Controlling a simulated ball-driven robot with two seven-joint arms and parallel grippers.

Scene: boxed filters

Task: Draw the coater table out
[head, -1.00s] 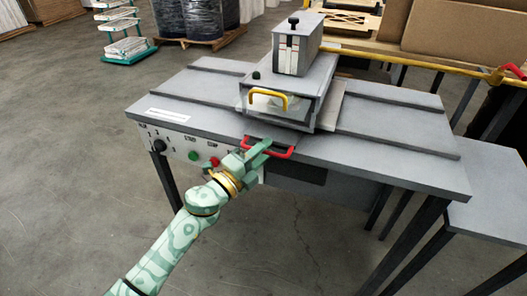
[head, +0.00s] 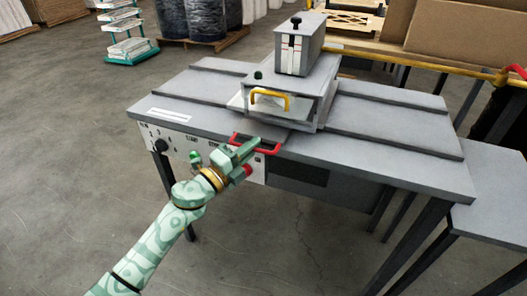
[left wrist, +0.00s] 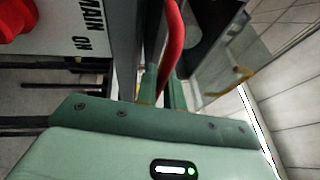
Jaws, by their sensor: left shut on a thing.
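The coater table, a grey slab, carries a red handle (head: 268,151) on its front, below the coater head (head: 300,85) with its yellow handle (head: 270,92). My left gripper (head: 247,150) is shut on the red handle; the arm comes up from the lower left. In the left wrist view the red bar (left wrist: 172,45) runs up from between the fingers (left wrist: 162,90). The fingers hide part of the bar. A pale sheet shows under the yellow handle. My right gripper is not in view.
The front panel has a black knob (head: 161,146), a green button (head: 195,157) and a red button (head: 247,170) close to my gripper. Cardboard boxes (head: 460,40) stand at the back right. The floor at front left is clear.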

